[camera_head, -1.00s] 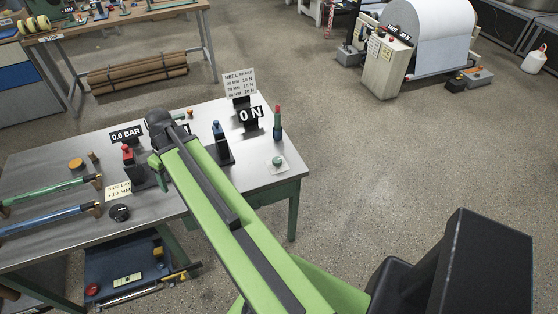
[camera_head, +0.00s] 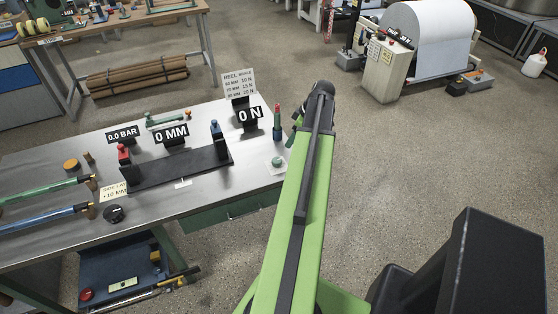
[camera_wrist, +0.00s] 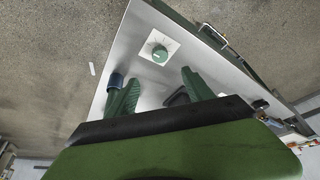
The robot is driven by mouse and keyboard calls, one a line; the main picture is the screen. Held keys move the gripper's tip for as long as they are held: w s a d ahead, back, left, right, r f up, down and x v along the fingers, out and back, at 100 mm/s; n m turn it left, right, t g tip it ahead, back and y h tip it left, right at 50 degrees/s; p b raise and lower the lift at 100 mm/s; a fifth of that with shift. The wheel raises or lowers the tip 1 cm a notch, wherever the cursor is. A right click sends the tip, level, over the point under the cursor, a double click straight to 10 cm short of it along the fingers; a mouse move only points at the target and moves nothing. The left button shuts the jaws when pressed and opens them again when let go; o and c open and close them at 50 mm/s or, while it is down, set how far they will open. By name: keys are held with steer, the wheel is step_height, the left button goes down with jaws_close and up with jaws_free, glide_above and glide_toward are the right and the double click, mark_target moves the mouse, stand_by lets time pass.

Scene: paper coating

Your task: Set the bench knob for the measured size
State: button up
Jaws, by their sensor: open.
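A round green knob (camera_head: 276,162) sits on a white square plate near the bench's right end. The knob, with a pale pointer mark, also shows in the wrist view (camera_wrist: 159,54), ahead of my fingers. My gripper (camera_wrist: 158,88) is open, with nothing seen between its green fingers and the knob. In the head view my arm reaches up just right of the bench's right end. The display (camera_head: 249,118) reads 0 N, and another display (camera_head: 171,135) reads 0 MM. A reel card (camera_head: 239,83) stands behind; its small rows are hard to read.
A dark measuring bed (camera_head: 180,168) with red and blue end pieces lies mid-bench. A black knob (camera_head: 113,214) is at the front left.

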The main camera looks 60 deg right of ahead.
mark_target(277, 160)
steer(key=b+x, duration=1.4)
steer(key=x, duration=0.2)
steer(key=shift+a+f, duration=0.1)
steer(key=shift+f, duration=0.2)
steer(key=shift+r, duration=0.1)
jaws_close()
